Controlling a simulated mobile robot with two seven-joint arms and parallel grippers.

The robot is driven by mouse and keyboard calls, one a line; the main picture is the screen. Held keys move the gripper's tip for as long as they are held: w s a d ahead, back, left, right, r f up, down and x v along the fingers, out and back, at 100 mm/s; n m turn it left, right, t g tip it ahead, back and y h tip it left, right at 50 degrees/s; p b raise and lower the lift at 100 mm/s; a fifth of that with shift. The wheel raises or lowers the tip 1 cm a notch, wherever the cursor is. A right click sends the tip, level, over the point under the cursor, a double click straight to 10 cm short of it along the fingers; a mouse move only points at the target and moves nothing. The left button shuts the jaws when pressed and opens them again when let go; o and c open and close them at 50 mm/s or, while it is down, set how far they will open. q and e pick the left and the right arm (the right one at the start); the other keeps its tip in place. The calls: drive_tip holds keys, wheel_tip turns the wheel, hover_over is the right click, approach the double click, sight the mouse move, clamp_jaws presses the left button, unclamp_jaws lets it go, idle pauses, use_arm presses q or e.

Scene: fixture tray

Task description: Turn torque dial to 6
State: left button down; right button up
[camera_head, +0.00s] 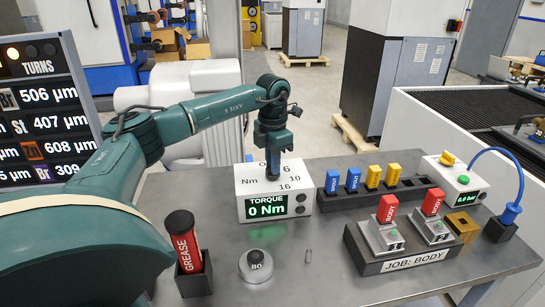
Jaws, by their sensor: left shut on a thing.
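The torque box (257,211) is a white unit at the middle of the table. Its green display reads "TORQUE 0 Nm", and the marks O, 6, 10 and 16 with "Nm" are printed on its top. My left gripper (272,175) points straight down onto the top of the box, amid these marks. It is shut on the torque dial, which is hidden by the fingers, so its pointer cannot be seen. My right gripper is not in view.
A red grease tube (185,245) stands in a dark holder, left of a round "80" piece (256,262). Right are a dark rack (335,201) with blue and yellow blocks, a "JOB: BODY" tray (360,262) with red-topped pieces, and a gauge box (452,184). The front middle is mostly clear.

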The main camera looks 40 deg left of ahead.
use_arm(q)
drive_tip(key=shift+r+n+p, duration=0.1)
drive_tip(key=shift+n+p, duration=0.55)
drive_tip(key=shift+n, duration=0.95)
drive_tip(key=c, duration=1.4)
unclamp_jaws()
drive_tip(key=shift+c, duration=0.2)
wheel_tip(320, 180, up, 13)
drive_tip(key=b, duration=0.1)
